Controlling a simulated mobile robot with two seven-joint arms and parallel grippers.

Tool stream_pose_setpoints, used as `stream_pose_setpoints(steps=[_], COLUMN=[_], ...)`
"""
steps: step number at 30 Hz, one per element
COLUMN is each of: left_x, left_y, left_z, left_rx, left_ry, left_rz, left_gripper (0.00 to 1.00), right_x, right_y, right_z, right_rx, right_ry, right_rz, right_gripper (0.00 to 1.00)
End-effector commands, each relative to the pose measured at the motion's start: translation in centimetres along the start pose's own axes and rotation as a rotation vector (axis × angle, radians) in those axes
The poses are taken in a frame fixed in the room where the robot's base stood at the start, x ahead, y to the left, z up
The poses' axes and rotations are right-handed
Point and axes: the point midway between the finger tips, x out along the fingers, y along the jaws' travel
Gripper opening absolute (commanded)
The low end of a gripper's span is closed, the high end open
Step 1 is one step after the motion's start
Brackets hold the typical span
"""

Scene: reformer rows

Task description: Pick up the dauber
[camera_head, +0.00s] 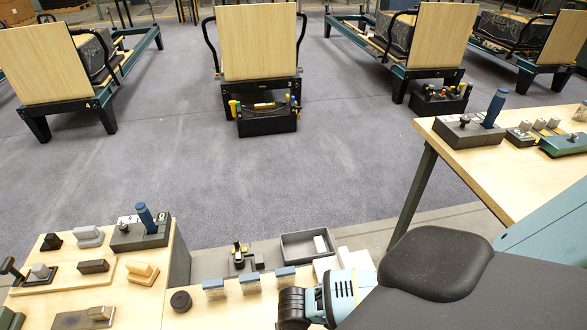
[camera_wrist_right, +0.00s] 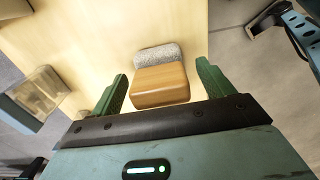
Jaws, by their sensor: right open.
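The dauber (camera_wrist_right: 162,84), a rounded wooden block with a speckled grey fuzzy pad along its far side, lies on a pale wood surface in the right wrist view. My right gripper (camera_wrist_right: 160,74) is open. Its two green fingers stand on the left and right of the dauber's wooden part, with a visible gap on each side. Nothing is held. I cannot make out the dauber or the right gripper's fingers in the head view, where my own dark and blue arm parts cover the lower right. My left gripper is not in view.
A clear-sided box (camera_wrist_right: 40,95) stands at the left in the right wrist view. In the head view, blue-topped blocks (camera_head: 250,281), a black puck (camera_head: 181,301) and a grey tray (camera_head: 307,246) are near my arm. A wooden table (camera_head: 500,165) stands at right.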

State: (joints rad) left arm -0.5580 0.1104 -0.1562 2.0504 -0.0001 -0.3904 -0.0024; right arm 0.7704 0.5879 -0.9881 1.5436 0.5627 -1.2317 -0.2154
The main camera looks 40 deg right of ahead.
Motion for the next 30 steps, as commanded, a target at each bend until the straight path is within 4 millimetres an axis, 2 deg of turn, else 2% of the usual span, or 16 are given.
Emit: stream_pose_setpoints(steps=[8, 20, 30], left_x=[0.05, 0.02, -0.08], left_y=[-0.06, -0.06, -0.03], left_z=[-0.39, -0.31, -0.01], left_rx=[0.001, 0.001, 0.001], left_ry=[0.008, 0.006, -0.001], left_rz=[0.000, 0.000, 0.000], left_gripper=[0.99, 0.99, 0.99], right_x=[0.33, 0.32, -0.04], right_y=[0.03, 0.05, 0.08], right_z=[-0.06, -0.03, -0.03], right_rx=[-0.001, -0.001, 0.000], right_ry=[0.002, 0.001, 0.001], right_rz=[0.001, 0.001, 0.002], right_gripper=[0.80, 0.31, 0.31])
